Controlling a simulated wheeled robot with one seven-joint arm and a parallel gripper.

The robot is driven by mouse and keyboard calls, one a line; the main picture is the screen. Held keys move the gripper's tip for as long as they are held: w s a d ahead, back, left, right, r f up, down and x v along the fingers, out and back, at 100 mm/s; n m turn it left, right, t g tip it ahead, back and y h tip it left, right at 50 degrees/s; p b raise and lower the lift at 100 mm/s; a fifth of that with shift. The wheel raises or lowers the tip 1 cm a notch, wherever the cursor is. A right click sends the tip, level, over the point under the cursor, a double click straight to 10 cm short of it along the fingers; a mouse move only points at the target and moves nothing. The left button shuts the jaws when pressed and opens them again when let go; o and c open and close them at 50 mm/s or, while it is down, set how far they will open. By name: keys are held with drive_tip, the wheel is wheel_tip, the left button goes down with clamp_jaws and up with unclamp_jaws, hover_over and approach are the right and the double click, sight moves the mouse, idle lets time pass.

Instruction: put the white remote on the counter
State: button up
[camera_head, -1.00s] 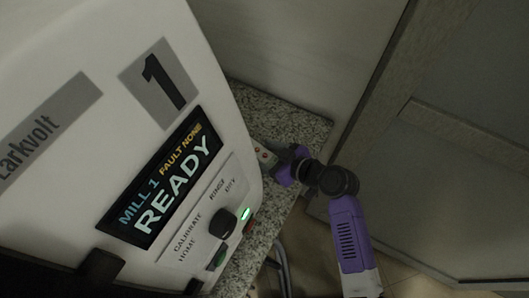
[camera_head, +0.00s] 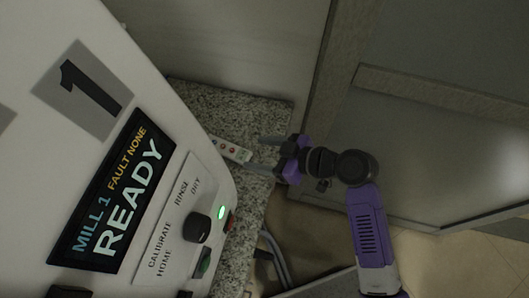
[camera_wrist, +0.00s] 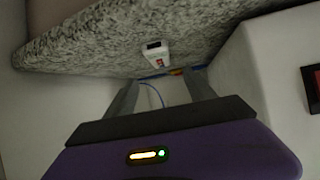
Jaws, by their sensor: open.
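The white remote (camera_head: 229,149) with red buttons lies on the speckled granite counter (camera_head: 262,118), beside the machine's side. In the wrist view the remote (camera_wrist: 154,52) shows end-on on the counter (camera_wrist: 85,42), beyond and between my fingers. My gripper (camera_head: 257,153) is open and empty, its two fingers pointing left toward the remote. In the head view the fingertips are just right of the remote, apart from it as far as I can tell. The wrist view also shows my gripper (camera_wrist: 163,90) with its fingers spread.
A large white machine (camera_head: 150,60) with a READY screen (camera_head: 112,195) and a knob fills the left. A wall stands behind the counter, and a grey door-like panel (camera_head: 450,120) is at the right. A hose (camera_head: 277,258) hangs below the counter's edge.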

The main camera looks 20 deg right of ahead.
drive_tip(key=shift+s+d+r, duration=0.35)
drive_tip(key=shift+s+d, duration=0.1)
drive_tip(key=shift+s+f, duration=0.2)
drive_tip(key=s+d+f+m+t+h, duration=0.2)
drive_tip(key=s+d+m+h, duration=0.2)
drive_tip(key=s, duration=0.4)
drive_tip(key=s+d+f+m+t+h, duration=0.1)
drive_tip(key=s+d+f+m+h, duration=0.2)
drive_tip(key=s, duration=0.5)
drive_tip(key=s+d+r+m+t+h, duration=0.1)
drive_tip(key=s+r, duration=0.4)
drive_tip(key=r, duration=0.2)
drive_tip(key=s+d+r+m+t, duration=0.1)
drive_tip(key=s+r+t, duration=0.1)
drive_tip(key=s+r, duration=0.4)
wheel_tip(320, 180, up, 3)
drive_tip(key=shift+d+f+t+h, duration=0.2)
drive_tip(key=shift+t+h, duration=0.1)
drive_tip(key=shift+h, duration=0.1)
drive_tip(key=shift+s, duration=0.1)
drive_tip(key=shift+c, duration=0.2)
